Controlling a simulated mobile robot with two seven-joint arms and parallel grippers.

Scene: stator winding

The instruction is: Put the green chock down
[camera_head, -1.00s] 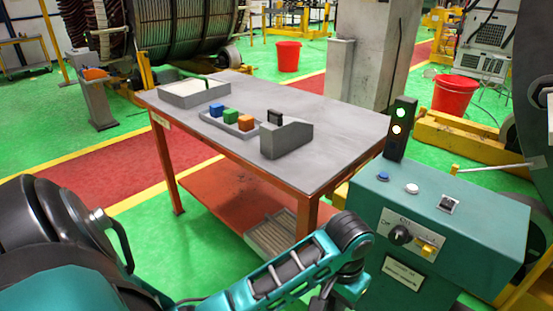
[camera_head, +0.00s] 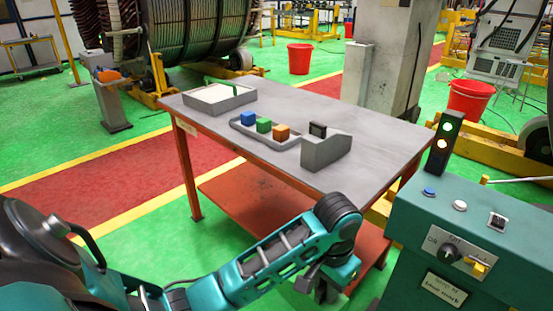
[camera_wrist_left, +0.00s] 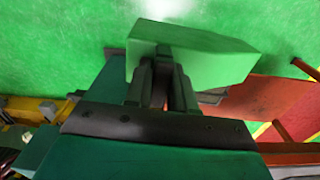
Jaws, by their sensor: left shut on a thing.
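The green chock (camera_wrist_left: 200,55) is a solid wedge-like block in the left wrist view. My left gripper (camera_wrist_left: 165,85) is shut on it, with the dark fingers against its near side. In the head view my left gripper (camera_head: 325,288) hangs low at the bottom, in front of the table's near side. My right gripper is in neither view.
A grey-topped table (camera_head: 385,145) with a red lower shelf (camera_head: 245,190) stands ahead. On it are a shallow box (camera_head: 190,104), a tray of small coloured blocks (camera_head: 238,125) and a grey stand (camera_head: 325,152). A teal control console (camera_head: 470,240) is at the right. Green floor is free at left.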

